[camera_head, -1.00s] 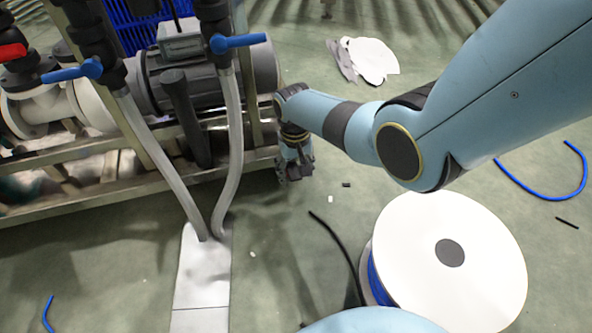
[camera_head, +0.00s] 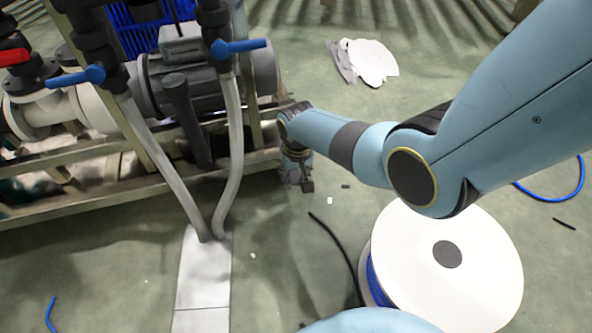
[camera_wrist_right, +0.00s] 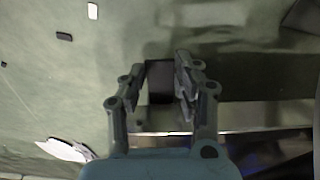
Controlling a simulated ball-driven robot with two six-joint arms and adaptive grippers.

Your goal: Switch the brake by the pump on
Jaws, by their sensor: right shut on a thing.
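The pump (camera_head: 205,82), a grey motor with white pipework, sits on a metal frame at the upper left of the head view. I cannot make out for sure which part is the brake. My right gripper (camera_head: 299,183) points down beside the frame's right end, low over the floor. In the right wrist view my right gripper (camera_wrist_right: 158,85) is shut on a dark block (camera_wrist_right: 160,72) between its fingers. What the block belongs to is unclear. My left gripper is not in view.
Blue-handled valves (camera_head: 240,46) and a red handle (camera_head: 14,57) stand at the pump. Grey hoses (camera_head: 235,150) run down to a pale floor plate (camera_head: 203,280). A white cable reel (camera_head: 465,285) stands at lower right. Small scraps and blue hose pieces lie on the floor.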

